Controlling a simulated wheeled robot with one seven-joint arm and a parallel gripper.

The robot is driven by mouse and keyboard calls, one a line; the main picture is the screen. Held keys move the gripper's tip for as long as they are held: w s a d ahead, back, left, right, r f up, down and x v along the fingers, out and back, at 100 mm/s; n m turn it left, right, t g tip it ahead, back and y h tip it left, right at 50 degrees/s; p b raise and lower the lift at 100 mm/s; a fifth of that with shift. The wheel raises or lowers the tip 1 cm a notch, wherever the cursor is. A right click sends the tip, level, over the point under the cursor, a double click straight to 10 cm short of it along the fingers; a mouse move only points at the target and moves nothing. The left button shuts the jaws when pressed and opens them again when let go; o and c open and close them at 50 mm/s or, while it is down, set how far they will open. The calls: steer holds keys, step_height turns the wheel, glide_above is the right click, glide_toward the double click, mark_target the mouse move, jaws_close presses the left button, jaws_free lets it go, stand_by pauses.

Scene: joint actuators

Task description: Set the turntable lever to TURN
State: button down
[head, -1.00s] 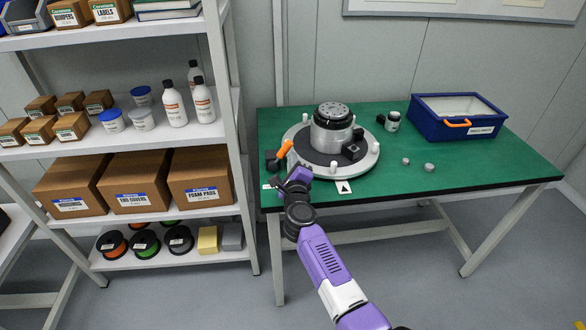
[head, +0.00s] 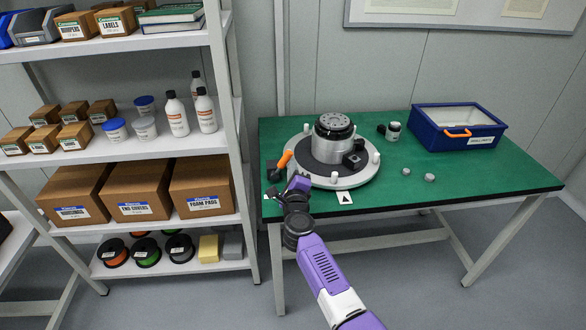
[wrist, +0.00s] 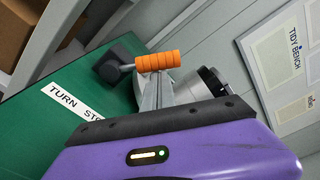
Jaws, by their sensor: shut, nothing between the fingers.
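The turntable (head: 310,174) is a pale round plate with a dark top, carrying a grey metal cylinder, on the green bench. Its lever (head: 285,159) has an orange grip and a black base at the plate's left edge; in the head view it leans up to the right. In the wrist view the orange lever (wrist: 158,62) lies beyond my fingers, its black base to the left. A white label (wrist: 72,104) reads TURN and, partly hidden, STOP. My gripper (head: 300,181) is shut and empty, close to the lever on its near side; I cannot tell whether they touch.
A white card with a black triangle (head: 345,198) lies at the bench's front edge. A loaded shelf (head: 240,160) stands close on the left.

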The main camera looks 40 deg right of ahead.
steer(key=shift+w+a+r+n+p, duration=0.3)
steer(key=shift+r+n+p, duration=0.1)
steer(key=shift+n+p, duration=0.2)
steer(key=shift+w+a+r+n+p, duration=0.15)
steer(key=shift+a+r+n+p, duration=0.2)
steer(key=shift+n+p, duration=0.2)
steer(key=shift+w+a+r+n+t+p, duration=0.1)
steer(key=shift+w+a+n+p, duration=0.6)
steer(key=shift+n, duration=0.95)
steer(key=shift+w+a+r+n+t+p, duration=0.1)
steer(key=shift+w+a+n+p, duration=0.3)
steer(key=shift+a+n, duration=0.9)
steer(key=shift+w+a+r+n+t+p, duration=0.1)
steer(key=shift+w+a+n+p, duration=0.4)
steer(key=shift+n, duration=1.5)
steer(key=shift+d, duration=0.1)
steer(key=shift+a+f, duration=0.1)
steer(key=shift+a, duration=0.1)
steer(key=p+v, duration=0.2)
steer(key=v, duration=0.5)
steer(key=shift+s+a, duration=0.1)
steer(key=shift+s, duration=0.15)
steer(key=shift+f, duration=0.1)
